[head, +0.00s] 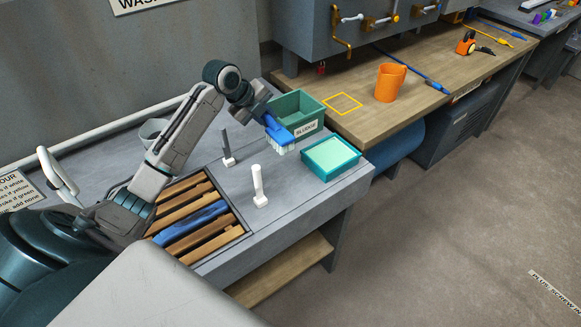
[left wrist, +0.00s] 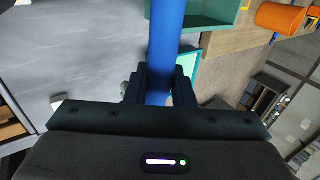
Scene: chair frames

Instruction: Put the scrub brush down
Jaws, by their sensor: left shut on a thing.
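The scrub brush (head: 279,132) is blue with pale bristles pointing down. My left gripper (head: 262,110) is shut on its blue handle and holds it above the grey bench, in front of the green bin (head: 312,127) and left of the teal tray (head: 347,168). In the left wrist view the blue handle (left wrist: 166,45) runs up between the fingers of the left gripper (left wrist: 159,88). I cannot tell how high the bristles are above the bench. My right gripper is not in view.
A dark upright post (head: 226,146) and a white one (head: 259,187) stand on the bench (head: 300,197). A sunken rack holds wooden slats (head: 182,207) and a blue piece (head: 193,226). An orange mug (head: 389,83) and a yellow square outline (head: 342,104) are on the wooden bench behind.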

